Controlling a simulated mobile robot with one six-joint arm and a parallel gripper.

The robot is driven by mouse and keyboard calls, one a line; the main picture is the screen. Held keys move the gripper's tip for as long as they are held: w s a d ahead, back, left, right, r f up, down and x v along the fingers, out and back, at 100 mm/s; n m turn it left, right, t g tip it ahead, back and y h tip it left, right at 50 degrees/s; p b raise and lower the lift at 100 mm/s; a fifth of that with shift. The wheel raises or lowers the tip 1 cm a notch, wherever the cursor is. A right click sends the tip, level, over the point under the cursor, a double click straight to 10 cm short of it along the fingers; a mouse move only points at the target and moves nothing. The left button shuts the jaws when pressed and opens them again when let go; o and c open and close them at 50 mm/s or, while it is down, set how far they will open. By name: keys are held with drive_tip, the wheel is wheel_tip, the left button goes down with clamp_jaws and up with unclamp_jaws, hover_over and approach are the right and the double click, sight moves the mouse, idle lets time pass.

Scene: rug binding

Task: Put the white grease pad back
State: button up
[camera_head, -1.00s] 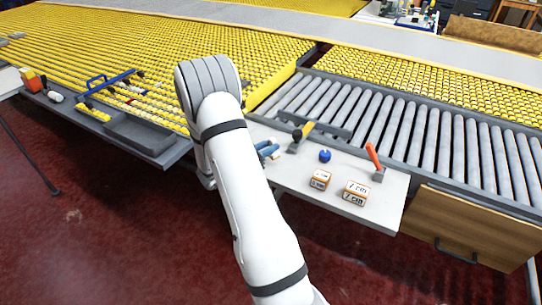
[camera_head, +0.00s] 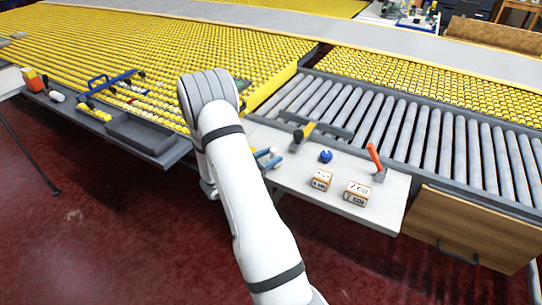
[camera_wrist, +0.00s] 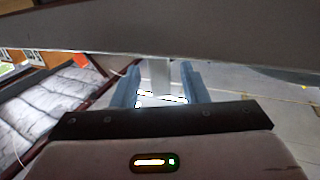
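My gripper (camera_head: 268,157) is over the left end of the pale side table, partly hidden behind my arm. Its two blue fingers stand apart in the wrist view (camera_wrist: 160,88). A pale upright strip (camera_wrist: 157,74) shows between the fingers, with a bright, black-outlined white patch below it; I see no clear grip on either. I cannot tell whether these are the white grease pad. A small white piece (camera_head: 56,97) lies on the left ledge, too small to identify.
The side table (camera_head: 335,205) carries two labelled blocks (camera_head: 321,180) (camera_head: 356,194), a blue knob-like item (camera_head: 326,156), an orange-handled scraper (camera_head: 376,163) and a yellow-handled tool (camera_head: 303,134). Grey rollers (camera_head: 400,125) lie behind. A dark tray (camera_head: 145,134) is at left.

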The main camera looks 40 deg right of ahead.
drive_tip(key=shift+r, duration=0.1)
drive_tip(key=shift+r+p, duration=0.2)
drive_tip(key=shift+p, duration=0.1)
drive_tip(key=a+b, duration=0.2)
drive_tip(key=a, duration=1)
drive_tip(key=w+a+r+n+t+y, duration=0.5)
drive_tip(key=w+a+r+t+y, duration=0.25)
drive_tip(key=w+t+y, duration=0.2)
drive_tip(key=s+a+r+n+y, duration=0.3)
drive_tip(key=a+r+n+y, duration=0.35)
drive_tip(key=a, duration=0.25)
drive_tip(key=s+a+r+n+g+y, duration=0.1)
drive_tip(key=s+a+n+g+y, duration=0.3)
drive_tip(key=s, duration=0.9)
drive_tip(key=s+d+n+g+h, duration=0.2)
drive_tip(key=s+d+g, duration=0.1)
drive_tip(key=s, duration=1)
drive_tip(key=shift+s+r, duration=0.2)
drive_tip(key=shift+s, duration=0.15)
